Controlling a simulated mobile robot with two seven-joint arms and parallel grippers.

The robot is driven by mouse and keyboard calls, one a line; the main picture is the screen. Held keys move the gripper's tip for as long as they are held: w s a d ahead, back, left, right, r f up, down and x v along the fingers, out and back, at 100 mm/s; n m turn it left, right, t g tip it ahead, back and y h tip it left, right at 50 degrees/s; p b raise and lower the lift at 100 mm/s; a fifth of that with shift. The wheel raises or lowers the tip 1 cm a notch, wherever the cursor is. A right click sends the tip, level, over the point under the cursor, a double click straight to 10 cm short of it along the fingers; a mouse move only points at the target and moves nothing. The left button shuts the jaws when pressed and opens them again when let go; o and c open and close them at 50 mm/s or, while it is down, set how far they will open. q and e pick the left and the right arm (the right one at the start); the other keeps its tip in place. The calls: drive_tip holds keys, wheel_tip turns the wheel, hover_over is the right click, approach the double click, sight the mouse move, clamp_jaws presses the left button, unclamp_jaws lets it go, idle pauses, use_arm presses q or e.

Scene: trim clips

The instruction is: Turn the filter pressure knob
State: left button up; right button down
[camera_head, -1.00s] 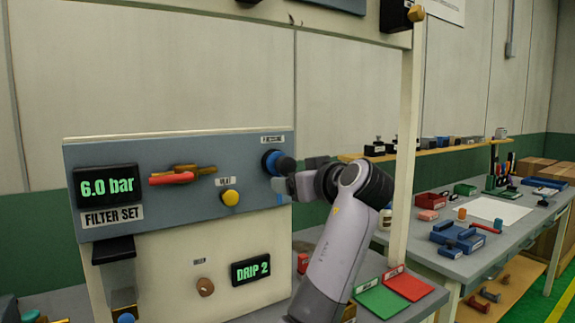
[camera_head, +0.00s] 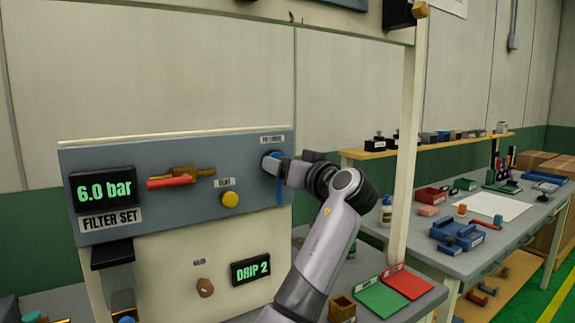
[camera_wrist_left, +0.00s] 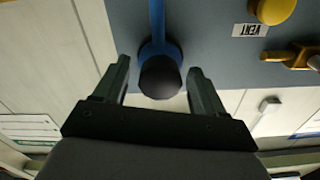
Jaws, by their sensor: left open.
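The filter pressure knob (camera_head: 268,156) is blue with a black cap and sits at the upper right of the grey-blue panel (camera_head: 100,158). In the head view my left gripper (camera_head: 280,167) is in front of it and hides most of it. In the left wrist view the black cap of the knob (camera_wrist_left: 160,78) lies between the two fingers of my open left gripper (camera_wrist_left: 159,65), with gaps visible at both sides. A blue strip (camera_wrist_left: 157,22) runs from the knob. The display (camera_head: 104,189) reads 6.0 bar above a FILTER SET label. My right gripper is out of view.
A yellow VENT button (camera_head: 230,199) and a brass valve with a red handle (camera_head: 170,181) are left of the knob. Below are a DRIP 2 display (camera_head: 250,269) and a brown knob (camera_head: 205,287). A post (camera_head: 407,150) stands right of my arm.

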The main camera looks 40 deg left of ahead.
use_arm(q)
drive_tip(key=c, duration=1.1)
drive_tip(key=shift+o, duration=0.2)
drive_tip(key=n+b, duration=0.3)
drive_tip(key=b, duration=0.1)
drive_tip(key=shift+f+b, duration=0.15)
drive_tip(key=shift+b, duration=0.15)
drive_tip(key=n+b, duration=0.2)
drive_tip(key=shift+n, duration=0.4)
drive_tip(key=shift+r+n+b, duration=0.2)
drive_tip(key=shift+n+b, duration=0.15)
drive_tip(key=shift+n, duration=0.25)
drive_tip(key=o, duration=1.1)
drive_tip(key=shift+c, duration=0.2)
